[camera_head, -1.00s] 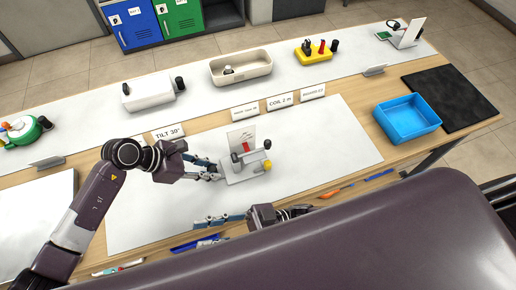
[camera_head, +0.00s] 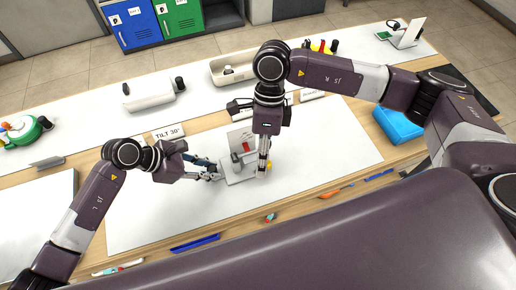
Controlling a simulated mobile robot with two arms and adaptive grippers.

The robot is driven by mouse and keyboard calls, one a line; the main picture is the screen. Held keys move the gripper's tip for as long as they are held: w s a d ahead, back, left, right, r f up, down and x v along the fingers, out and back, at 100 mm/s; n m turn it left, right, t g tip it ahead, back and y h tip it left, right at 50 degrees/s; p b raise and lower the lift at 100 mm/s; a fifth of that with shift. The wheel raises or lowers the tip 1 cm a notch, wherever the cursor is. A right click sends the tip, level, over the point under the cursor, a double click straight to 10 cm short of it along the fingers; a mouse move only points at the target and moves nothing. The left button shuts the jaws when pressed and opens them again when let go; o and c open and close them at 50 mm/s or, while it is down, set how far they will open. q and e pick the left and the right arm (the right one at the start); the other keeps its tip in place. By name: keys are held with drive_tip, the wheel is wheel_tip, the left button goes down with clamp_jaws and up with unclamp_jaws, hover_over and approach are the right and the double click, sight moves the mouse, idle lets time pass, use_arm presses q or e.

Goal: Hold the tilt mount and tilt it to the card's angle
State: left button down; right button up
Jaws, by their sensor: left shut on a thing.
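The tilt mount (camera_head: 236,177) is a light grey device on the white mat, with an upright white plate bearing a red mark and a dark knob. My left gripper (camera_head: 214,175) is shut on the mount's left edge. My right gripper (camera_head: 262,174) points down over the mount's right side, at a yellow knob (camera_head: 269,167) that it mostly hides. I cannot tell whether its fingers touch the knob or how far apart they are. The card (camera_head: 168,132) reading "TILT 30°" stands behind my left gripper, partly covered by it.
A blue tray (camera_head: 398,124) sits at the right, partly behind my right arm. A beige bin (camera_head: 228,72) and a white device (camera_head: 150,94) stand on the back strip. Pens and a blue tool (camera_head: 195,243) lie along the front edge. The white mat (camera_head: 150,215) is clear in front.

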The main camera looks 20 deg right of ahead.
drive_tip(key=w+d+r+t, duration=0.1)
drive_tip(key=w, duration=0.1)
drive_tip(key=w+d+r+n+t+h, duration=0.1)
drive_tip(key=w+d, duration=0.1)
drive_tip(key=w, duration=0.1)
drive_tip(key=w+d+r+t+h, duration=0.1)
drive_tip(key=w, duration=0.1)
drive_tip(key=shift+w+d+r+n, duration=0.15)
drive_tip(key=shift+w+r+n, duration=0.1)
drive_tip(key=shift+r+n, duration=0.15)
drive_tip(key=shift+f, duration=3.4)
